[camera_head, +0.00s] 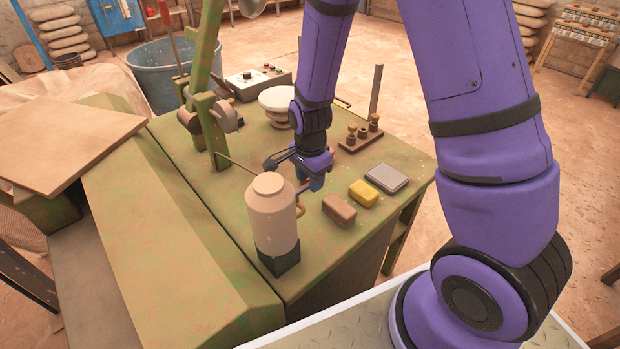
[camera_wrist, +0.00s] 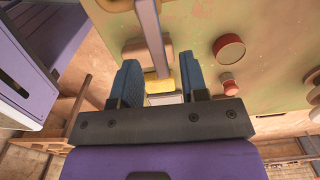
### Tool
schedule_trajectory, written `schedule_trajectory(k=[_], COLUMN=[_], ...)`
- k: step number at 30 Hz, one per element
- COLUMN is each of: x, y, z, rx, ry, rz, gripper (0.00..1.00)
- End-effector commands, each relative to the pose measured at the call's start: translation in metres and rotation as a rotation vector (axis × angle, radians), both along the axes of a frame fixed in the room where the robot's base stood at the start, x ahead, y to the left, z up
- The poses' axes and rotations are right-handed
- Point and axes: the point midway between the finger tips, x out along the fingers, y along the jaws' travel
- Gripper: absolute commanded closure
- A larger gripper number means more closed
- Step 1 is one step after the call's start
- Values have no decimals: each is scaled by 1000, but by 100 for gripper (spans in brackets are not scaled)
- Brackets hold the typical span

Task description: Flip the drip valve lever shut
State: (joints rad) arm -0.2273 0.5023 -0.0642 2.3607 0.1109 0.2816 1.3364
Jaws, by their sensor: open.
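My gripper (camera_head: 309,182) is open over the green press bench, just right of the beige canister (camera_head: 271,215). A small brass-coloured piece (camera_head: 300,208) shows at the canister's right side, below my fingers; it may be part of the drip valve, but the lever is not clear there. In the wrist view my two blue fingers (camera_wrist: 160,68) stand apart. A grey bar (camera_wrist: 149,35) comes down from the top edge and its end lies between the fingertips in the picture. I cannot tell whether this bar is the lever or whether a finger touches it.
A brown block (camera_head: 339,208), a yellow block (camera_head: 363,193) and a grey pad (camera_head: 387,177) lie on the bench right of my gripper. A rack with brass knobs (camera_head: 360,134) and a white bowl (camera_head: 277,101) stand behind. A green upright (camera_head: 208,120) rises at left.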

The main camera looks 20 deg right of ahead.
Motion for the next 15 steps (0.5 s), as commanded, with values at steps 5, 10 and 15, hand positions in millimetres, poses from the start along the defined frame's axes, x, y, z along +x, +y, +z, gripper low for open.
schedule_trajectory(k=[5,10,15], x=[1,1,1], y=[0,0,1], z=[21,51,78], rx=[0,1,1], ry=[-4,-6,-5], rz=[0,1,1], gripper=[60,60,60])
